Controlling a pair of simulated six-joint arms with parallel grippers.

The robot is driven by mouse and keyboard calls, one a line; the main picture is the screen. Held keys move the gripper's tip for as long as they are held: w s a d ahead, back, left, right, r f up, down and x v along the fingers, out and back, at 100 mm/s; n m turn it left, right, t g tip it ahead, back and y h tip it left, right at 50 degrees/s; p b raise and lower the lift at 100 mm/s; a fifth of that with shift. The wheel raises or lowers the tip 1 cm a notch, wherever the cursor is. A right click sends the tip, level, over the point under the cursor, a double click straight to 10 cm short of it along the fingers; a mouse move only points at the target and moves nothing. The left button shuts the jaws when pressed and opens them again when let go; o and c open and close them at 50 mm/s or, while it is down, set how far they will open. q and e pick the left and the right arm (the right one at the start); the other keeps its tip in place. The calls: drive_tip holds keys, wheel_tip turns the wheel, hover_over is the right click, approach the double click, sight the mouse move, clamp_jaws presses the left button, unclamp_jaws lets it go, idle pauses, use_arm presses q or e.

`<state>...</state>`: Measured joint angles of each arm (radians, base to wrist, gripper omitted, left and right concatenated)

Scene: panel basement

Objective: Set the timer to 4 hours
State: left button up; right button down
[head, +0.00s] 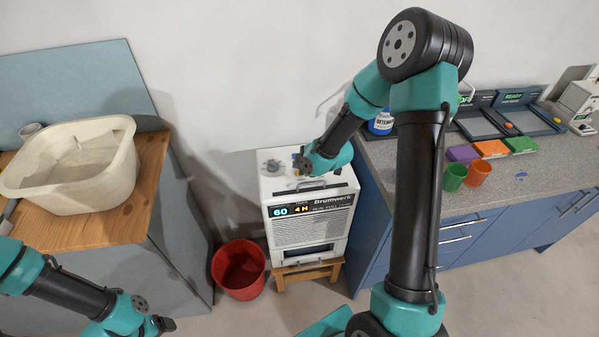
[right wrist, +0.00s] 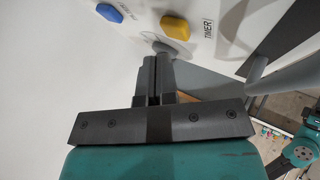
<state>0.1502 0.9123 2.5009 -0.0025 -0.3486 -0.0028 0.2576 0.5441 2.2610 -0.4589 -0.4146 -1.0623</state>
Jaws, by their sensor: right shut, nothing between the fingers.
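The white Brunnwerk machine (head: 310,222) stands on a small wooden stool. Its display (head: 290,210) reads 60 in blue and 4 H in yellow. In the right wrist view a yellow button (right wrist: 174,27) sits beside the printed word TIMER, with a blue button (right wrist: 109,13) to its left. My right gripper (head: 304,166) is over the machine's top panel, shut and empty.
A grey knob (head: 272,166) stands on the machine's top. A red bucket (head: 238,268) is on the floor to its left. A wooden counter (head: 150,190) with a pale basin (head: 75,185) is at left. A blue cabinet (head: 440,245) with cups and sponges on top is close at right.

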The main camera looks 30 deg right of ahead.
drive_tip(key=shift+r, duration=2.55)
drive_tip(key=shift+a, duration=0.1)
